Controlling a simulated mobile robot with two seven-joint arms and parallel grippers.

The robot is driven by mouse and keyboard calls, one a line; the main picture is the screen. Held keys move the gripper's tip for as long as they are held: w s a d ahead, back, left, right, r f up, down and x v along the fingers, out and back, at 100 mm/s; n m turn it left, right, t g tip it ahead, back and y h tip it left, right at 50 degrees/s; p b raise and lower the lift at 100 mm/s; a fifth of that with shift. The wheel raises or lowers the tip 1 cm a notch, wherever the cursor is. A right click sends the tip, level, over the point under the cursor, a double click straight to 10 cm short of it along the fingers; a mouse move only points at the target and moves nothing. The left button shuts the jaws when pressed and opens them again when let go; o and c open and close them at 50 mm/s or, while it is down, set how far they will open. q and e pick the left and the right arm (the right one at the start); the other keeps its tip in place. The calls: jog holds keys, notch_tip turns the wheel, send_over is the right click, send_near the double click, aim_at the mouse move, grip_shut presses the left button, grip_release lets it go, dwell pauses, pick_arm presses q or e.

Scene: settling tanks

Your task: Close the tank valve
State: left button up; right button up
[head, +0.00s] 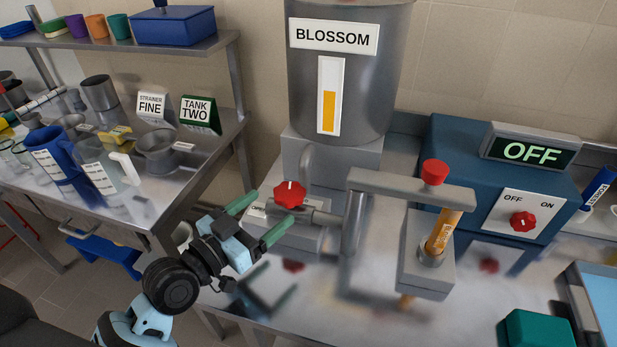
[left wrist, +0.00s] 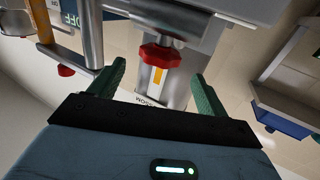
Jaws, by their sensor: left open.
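The tank valve has a red lobed knob (head: 290,194) with a small white mark on top. It sits on a grey pipe at the foot of the steel tank (head: 305,80) labelled BLOSSOM. My left gripper (head: 277,203) is open, its green fingers pointing at the knob from the front left. In the left wrist view the red knob (left wrist: 160,56) lies between and just beyond the fingertips (left wrist: 160,68), apart from both. My right gripper is not in view.
A grey spout arm with a red cap (head: 435,172) and an amber tube (head: 443,232) stands right of the valve. A blue box with an OFF display (head: 528,152) and red switch (head: 523,221) is behind it. A teal block (head: 537,328) lies front right. Jugs crowd the left table.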

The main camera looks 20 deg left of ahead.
aim_at(300, 184)
pick_arm(q)
jog(key=shift+s+r, duration=0.1)
jog(key=shift+s, duration=0.05)
jog(key=x, duration=0.6)
jog(key=shift+p, duration=0.4)
jog(key=shift+x, duration=0.8)
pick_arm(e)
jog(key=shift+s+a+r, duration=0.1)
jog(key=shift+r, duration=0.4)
pick_arm(q)
jog(key=shift+c, duration=0.4)
